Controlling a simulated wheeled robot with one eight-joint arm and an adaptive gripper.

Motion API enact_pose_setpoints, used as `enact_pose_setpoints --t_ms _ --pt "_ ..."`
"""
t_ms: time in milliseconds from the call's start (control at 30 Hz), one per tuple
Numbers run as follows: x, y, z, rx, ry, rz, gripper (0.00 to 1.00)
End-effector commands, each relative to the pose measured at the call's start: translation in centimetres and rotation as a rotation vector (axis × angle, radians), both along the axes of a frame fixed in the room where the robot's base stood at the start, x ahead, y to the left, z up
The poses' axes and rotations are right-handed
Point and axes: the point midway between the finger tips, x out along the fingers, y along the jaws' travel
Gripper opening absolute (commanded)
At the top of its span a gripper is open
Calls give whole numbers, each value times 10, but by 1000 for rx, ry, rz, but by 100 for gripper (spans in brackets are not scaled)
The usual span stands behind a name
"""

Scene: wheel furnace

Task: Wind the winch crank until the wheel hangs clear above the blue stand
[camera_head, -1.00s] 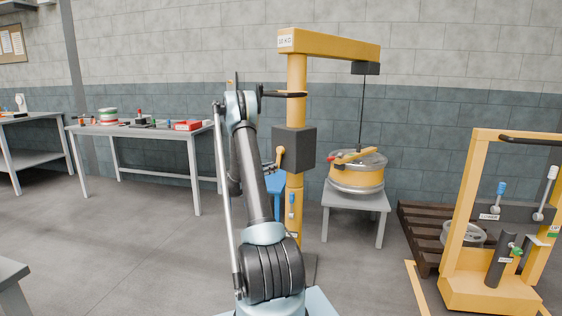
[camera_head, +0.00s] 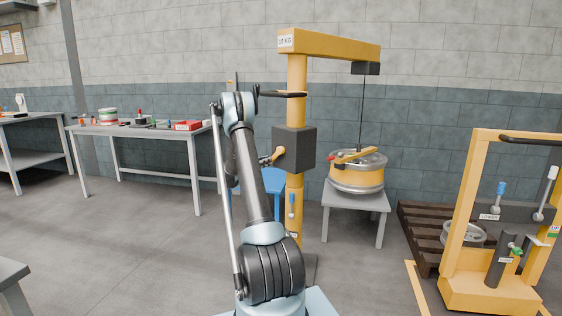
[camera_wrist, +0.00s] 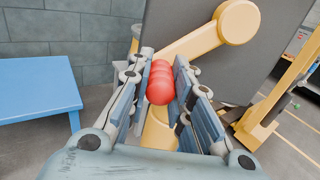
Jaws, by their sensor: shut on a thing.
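In the wrist view my gripper (camera_wrist: 160,95) is shut on the red handle (camera_wrist: 160,82) of the yellow winch crank (camera_wrist: 205,38). In the head view the crank (camera_head: 273,157) shows left of the dark winch box on the hoist post; my arm hides the gripper. The yellow and silver wheel (camera_head: 356,176) hangs on the cable (camera_head: 362,110) over the grey table (camera_head: 357,199); I cannot tell whether it touches the tabletop. The blue stand (camera_head: 272,180) is partly hidden behind my arm and the post, and also shows in the wrist view (camera_wrist: 40,95).
The yellow hoist post (camera_head: 296,215) stands close to my arm. A yellow frame with levers (camera_head: 505,220) and a dark pallet (camera_head: 420,230) are at right. A workbench with small items (camera_head: 140,130) is at left, with open floor before it.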

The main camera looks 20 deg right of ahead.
Motion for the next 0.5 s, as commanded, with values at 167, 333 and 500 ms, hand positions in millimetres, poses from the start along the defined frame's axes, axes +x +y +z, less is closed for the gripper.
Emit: enact_pose_setpoints --t_ms 167,333,500 --pt "5 0 19 -4 0 -10 0" --pt "12 2 32 -5 0 -13 0" --pt "17 4 41 -4 -1 -14 0"
